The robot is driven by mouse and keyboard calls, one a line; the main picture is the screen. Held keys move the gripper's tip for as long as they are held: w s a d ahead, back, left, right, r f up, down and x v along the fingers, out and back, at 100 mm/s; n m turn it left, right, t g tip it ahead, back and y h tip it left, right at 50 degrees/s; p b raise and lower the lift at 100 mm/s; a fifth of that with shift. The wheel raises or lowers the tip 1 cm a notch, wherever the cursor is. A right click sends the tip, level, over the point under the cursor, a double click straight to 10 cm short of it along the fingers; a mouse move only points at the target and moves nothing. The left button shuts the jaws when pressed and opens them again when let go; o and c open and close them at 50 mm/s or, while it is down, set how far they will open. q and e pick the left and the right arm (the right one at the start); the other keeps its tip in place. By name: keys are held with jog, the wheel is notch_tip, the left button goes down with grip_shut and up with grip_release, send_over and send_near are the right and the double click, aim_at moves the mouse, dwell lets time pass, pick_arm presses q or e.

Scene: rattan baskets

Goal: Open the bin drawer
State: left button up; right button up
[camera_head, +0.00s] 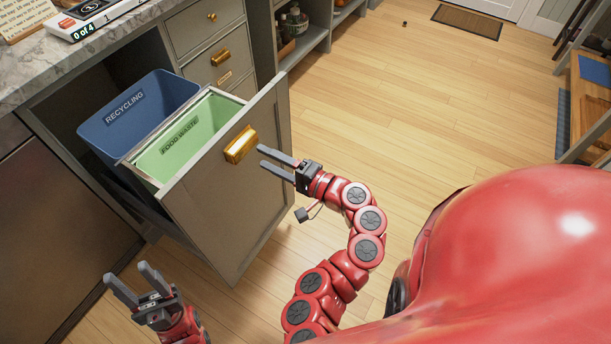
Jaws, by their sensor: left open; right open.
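The bin drawer (222,205) is pulled out from under the counter, its grey front panel standing well clear of the cabinet. Inside it are a blue bin (150,100) marked RECYCLING and a green bin (195,137) marked FOOD WASTE. A brass handle (241,145) sits near the top of the front panel. My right gripper (268,158) is open and empty just right of the handle, its fingers pointing at it; I cannot tell whether they touch. My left gripper (127,278) is open and empty, low at the left, in front of the cabinet.
The marble countertop (110,55) holds a box and a sign at the upper left. Closed drawers with brass pulls (220,57) and open shelves (300,45) stand behind.

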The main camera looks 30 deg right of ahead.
jog(key=v, duration=1.2)
jog(key=shift+s+f, duration=0.1)
jog(key=shift+f, duration=0.05)
